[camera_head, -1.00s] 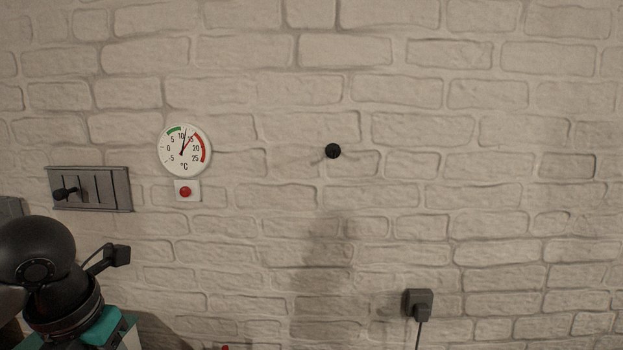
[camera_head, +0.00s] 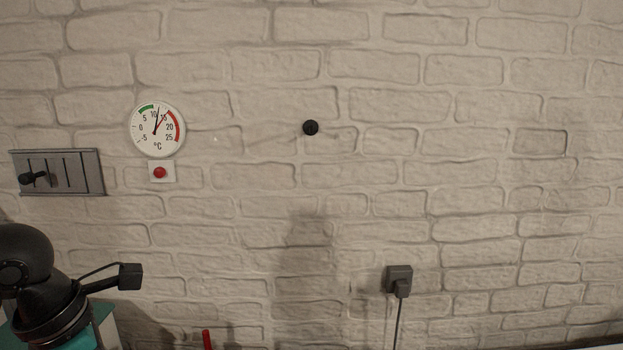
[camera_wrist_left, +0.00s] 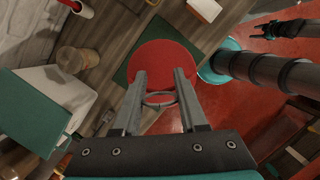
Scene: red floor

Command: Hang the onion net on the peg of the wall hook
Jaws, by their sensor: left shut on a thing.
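The wall hook (camera_head: 310,128) is a small black round peg seen almost end-on on the white brick wall in the head view. My left gripper (camera_wrist_left: 159,92) shows in the left wrist view, its two fingers closed about a thin pale ring. Below the ring is a round red shape, which I take to be the onion net (camera_wrist_left: 163,62). It hangs or lies over a dark green mat; which one I cannot tell. The head view shows only my left arm's dark links, not its gripper.
A thermometer (camera_head: 157,129), a red button (camera_head: 160,173) and a slotted grey panel (camera_head: 58,172) are on the wall left of the hook. A plug (camera_head: 399,279) with a cable is below right. The wall around the hook is clear.

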